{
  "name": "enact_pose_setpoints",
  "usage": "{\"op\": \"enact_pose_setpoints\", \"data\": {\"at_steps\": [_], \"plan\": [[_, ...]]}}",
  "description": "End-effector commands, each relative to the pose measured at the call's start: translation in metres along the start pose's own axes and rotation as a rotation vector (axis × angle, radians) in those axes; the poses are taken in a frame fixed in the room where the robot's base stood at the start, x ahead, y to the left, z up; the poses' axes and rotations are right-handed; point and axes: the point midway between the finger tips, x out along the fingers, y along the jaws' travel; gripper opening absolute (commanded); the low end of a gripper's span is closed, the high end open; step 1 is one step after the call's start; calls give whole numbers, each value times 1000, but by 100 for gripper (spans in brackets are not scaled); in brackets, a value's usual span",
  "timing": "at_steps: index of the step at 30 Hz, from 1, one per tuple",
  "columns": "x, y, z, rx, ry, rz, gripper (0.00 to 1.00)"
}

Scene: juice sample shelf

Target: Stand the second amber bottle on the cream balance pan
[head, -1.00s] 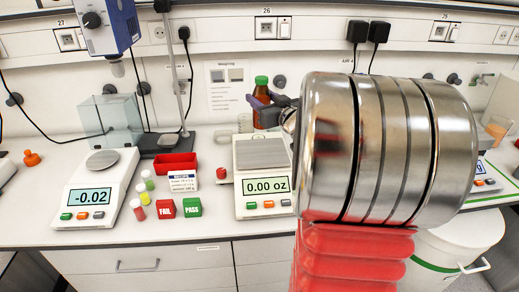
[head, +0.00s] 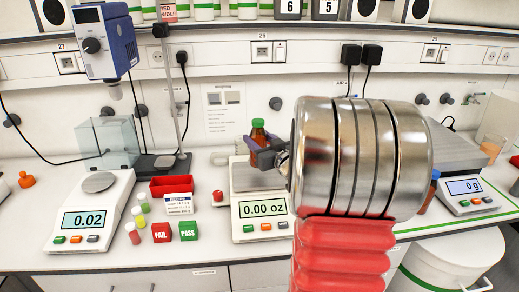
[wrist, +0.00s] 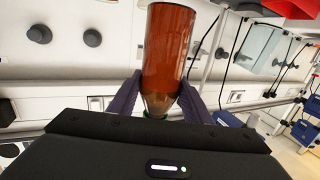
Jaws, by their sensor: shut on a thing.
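An amber bottle with a green cap (head: 258,133) is held by my gripper (head: 258,148). My gripper is shut on it above the back of the middle balance's square pan (head: 244,178). That balance has a cream-white body and reads 0.00 oz. The bottle looks upright in the head view; the fingers hide its lower part, so I cannot tell whether it touches the pan. In the wrist view the amber bottle (wrist: 168,50) sits between the two dark fingers, its narrow end towards the palm.
A left balance (head: 95,220) with a round pan reads 0.02. A red tray (head: 171,187), a recipe card (head: 180,204), small vials and FAIL and PASS blocks (head: 189,231) stand between the balances. A right balance (head: 466,188) reads 0 g. My arm hides much of the bench right of centre.

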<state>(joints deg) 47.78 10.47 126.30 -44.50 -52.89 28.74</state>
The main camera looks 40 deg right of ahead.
Motion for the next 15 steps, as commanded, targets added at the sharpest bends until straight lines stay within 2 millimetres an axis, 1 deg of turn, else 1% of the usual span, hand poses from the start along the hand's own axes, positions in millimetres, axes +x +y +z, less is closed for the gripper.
{"op": "enact_pose_setpoints", "data": {"at_steps": [2, 10, 12, 15], "plan": [[0, 0, 2, 0, 0, 0, 10], [2, 0, 32, 2, 0, 0, 10], [2, 0, 36, 1, 0, 1, 10], [2, 0, 37, -1, 1, 1, 10]]}}
